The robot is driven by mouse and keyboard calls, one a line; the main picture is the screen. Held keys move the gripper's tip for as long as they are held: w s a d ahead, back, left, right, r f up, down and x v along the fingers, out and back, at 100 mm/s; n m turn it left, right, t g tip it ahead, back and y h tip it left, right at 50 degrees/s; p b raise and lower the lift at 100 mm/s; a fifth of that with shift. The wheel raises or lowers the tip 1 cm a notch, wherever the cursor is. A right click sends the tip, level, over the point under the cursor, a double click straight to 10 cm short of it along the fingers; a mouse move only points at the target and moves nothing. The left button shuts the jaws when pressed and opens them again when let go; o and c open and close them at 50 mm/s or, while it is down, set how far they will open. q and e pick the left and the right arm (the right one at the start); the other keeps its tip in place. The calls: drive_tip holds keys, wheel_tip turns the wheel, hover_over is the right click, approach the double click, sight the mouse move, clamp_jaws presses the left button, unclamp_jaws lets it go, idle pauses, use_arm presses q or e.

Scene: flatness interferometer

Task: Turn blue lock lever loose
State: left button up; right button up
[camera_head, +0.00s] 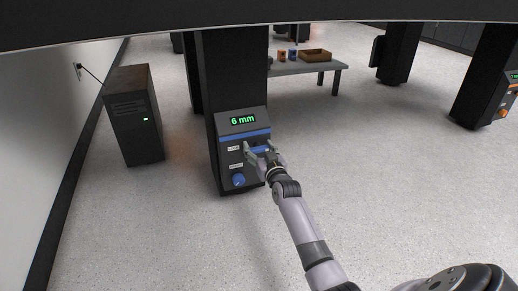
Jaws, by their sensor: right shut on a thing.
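The blue lock lever (259,149) sits on a dark control panel (230,160) on a black column, below a green display reading "6 mm" (242,120) and a blue stripe. My right gripper (260,152) is at the panel, with its fingers shut on the lever. The gripper partly hides the lever, so its exact angle is hard to tell. A blue round knob (238,180) sits lower on the panel, left of the gripper and apart from it. My left gripper is not in view.
A dark computer tower (134,115) stands on the floor at the left near the wall. A grey table (310,68) with a brown box (315,55) and small cups is behind the column. Another column with an orange-trimmed panel (500,105) is at the right. The floor between is clear.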

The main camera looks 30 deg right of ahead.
drive_tip(key=c, duration=0.5)
drive_tip(key=shift+c, duration=0.2)
